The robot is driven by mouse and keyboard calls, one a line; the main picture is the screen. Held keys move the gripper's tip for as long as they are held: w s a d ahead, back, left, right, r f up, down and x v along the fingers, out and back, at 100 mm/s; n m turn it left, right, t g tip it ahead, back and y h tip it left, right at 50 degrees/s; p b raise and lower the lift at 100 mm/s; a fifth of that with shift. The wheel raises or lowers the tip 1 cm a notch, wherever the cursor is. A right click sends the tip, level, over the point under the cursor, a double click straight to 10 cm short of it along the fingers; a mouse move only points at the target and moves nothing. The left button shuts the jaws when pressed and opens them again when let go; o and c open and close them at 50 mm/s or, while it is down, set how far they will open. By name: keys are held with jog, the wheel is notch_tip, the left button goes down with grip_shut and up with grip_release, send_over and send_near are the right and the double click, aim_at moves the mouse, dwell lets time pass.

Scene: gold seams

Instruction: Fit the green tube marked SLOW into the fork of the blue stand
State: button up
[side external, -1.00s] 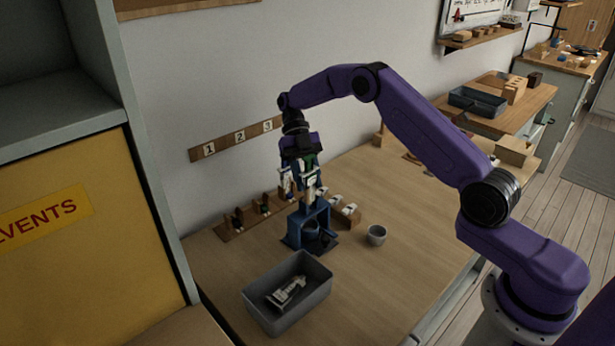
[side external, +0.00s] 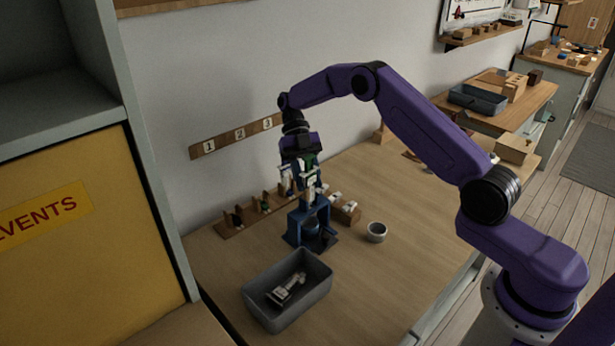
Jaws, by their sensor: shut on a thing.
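My gripper (side external: 307,181) points down just above the blue stand (side external: 296,226) on the wooden table. It is shut on the green tube (side external: 309,161), whose green part shows between the fingers. The tube's lower end is at the top of the stand. I cannot tell whether it sits inside the fork or in front of it. The marking on the tube is too small to read.
A grey bin (side external: 262,307) with a white object (side external: 287,289) inside stands at the front. A small grey cup (side external: 376,232) stands right of the stand. A wooden rack (side external: 228,229) with several small items runs behind. The table's right part is clear.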

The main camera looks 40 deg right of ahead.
jog(key=o, duration=1.1)
jog(key=shift+o, duration=0.5)
